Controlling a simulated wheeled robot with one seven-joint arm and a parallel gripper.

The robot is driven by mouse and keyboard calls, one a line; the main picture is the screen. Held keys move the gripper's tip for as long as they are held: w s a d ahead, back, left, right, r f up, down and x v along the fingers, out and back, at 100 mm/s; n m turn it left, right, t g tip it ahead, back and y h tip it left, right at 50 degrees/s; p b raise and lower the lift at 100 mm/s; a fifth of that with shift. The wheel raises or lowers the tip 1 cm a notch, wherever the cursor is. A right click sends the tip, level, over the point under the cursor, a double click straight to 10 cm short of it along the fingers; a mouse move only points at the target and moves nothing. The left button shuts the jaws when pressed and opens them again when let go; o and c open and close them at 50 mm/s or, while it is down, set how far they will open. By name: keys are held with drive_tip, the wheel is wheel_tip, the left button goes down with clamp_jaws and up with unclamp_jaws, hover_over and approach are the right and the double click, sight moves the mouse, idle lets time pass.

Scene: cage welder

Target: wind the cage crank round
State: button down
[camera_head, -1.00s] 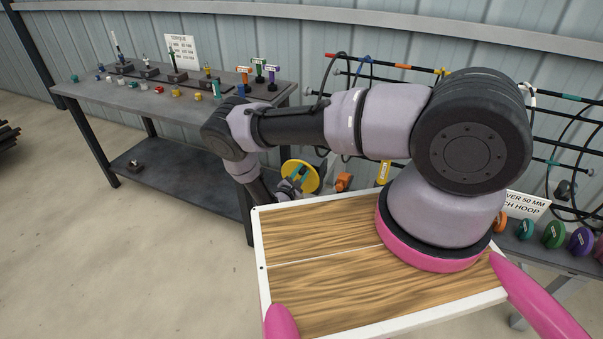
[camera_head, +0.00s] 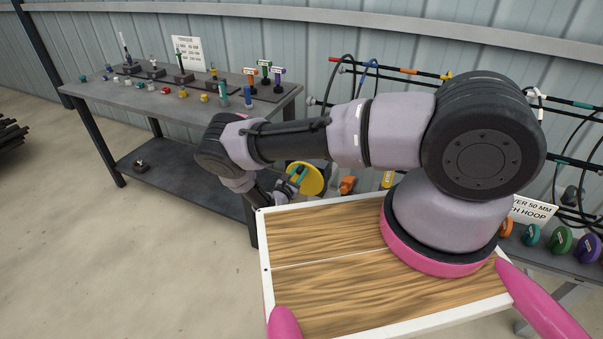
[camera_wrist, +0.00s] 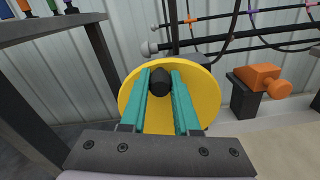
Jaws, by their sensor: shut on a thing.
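The cage crank shows in the wrist view as a round yellow disc (camera_wrist: 192,90) with a black knob (camera_wrist: 160,83) near its upper middle. My gripper (camera_wrist: 160,76) has two teal fingers, one on each side of the black knob, shut on it in front of the disc. In the head view the yellow disc (camera_head: 313,178) is small, beyond the wooden top, and my gripper (camera_head: 298,177) reaches it from the left. My fingers cover part of the disc, and its lower edge is hidden in the head view.
A grey workbench (camera_head: 160,103) with small tools stands left of the crank. The cage's dark bars (camera_head: 400,70) run along the wall. An orange part (camera_wrist: 262,78) on a dark post stands right of the disc. Open floor (camera_head: 130,260) lies at left.

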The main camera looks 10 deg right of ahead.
drive_tip(key=c, duration=0.6)
unclamp_jaws()
drive_tip(key=shift+c, duration=0.2)
drive_tip(key=shift+s+a, duration=0.1)
drive_tip(key=v, duration=1)
drive_tip(key=shift+s+a, duration=0.15)
drive_tip(key=shift+s, duration=0.1)
drive_tip(key=shift+r, duration=0.1)
